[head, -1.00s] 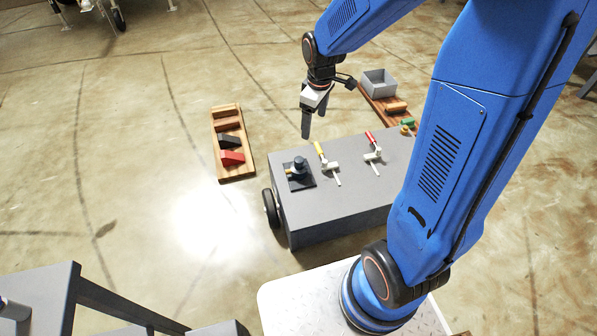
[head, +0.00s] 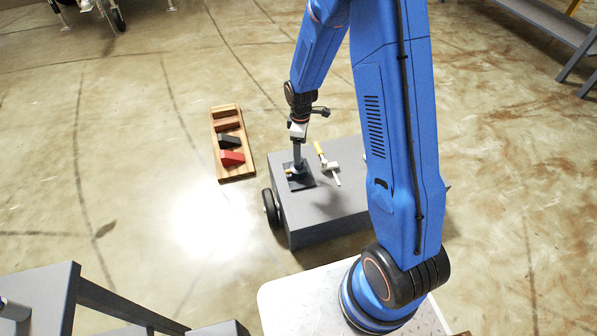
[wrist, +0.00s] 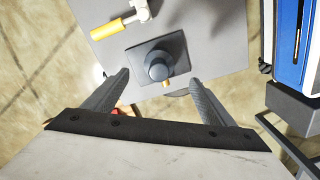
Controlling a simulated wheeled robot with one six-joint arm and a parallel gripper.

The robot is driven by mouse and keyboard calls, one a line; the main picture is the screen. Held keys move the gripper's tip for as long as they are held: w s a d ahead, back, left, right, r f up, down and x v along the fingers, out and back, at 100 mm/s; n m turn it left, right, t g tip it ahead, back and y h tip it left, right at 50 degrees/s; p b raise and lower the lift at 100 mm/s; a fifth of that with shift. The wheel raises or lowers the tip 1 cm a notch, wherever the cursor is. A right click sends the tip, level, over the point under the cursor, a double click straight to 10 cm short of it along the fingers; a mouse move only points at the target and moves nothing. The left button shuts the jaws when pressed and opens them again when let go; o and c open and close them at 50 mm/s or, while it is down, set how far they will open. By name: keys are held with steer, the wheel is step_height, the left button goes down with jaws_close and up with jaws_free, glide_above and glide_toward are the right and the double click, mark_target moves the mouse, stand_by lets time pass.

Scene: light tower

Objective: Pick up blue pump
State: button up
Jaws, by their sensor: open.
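The blue pump (wrist: 158,66) is a dark blue-grey rounded body on a square dark base plate, with a small yellow-orange fitting at its side. It stands on the grey cart top (head: 314,205), near the cart's far left corner in the head view. In the head view my gripper (head: 299,163) is directly over the pump and hides most of it; its base (head: 301,181) shows below. In the wrist view my gripper (wrist: 158,80) is open, with its two fingers apart and the pump ahead, roughly centred between them. Contact cannot be made out.
A yellow-handled valve (head: 327,163) stands just right of the pump; it also shows in the wrist view (wrist: 120,26). A wooden rack (head: 239,170) with a black block (head: 229,140) and a red block (head: 232,158) lies on the floor left of the cart.

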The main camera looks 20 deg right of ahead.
mark_target(298, 167)
step_height(298, 167, down, 7)
steer(key=shift+f, duration=0.15)
steer(key=shift+w+a+f, duration=0.15)
steer(key=shift+a+f, duration=0.05)
steer(key=shift+f, duration=1.2)
steer(key=shift+w+a+f, duration=0.1)
steer(key=shift+a+f, duration=0.05)
steer(key=shift+f, duration=1.25)
jaws_close()
steer(key=shift+r, duration=0.1)
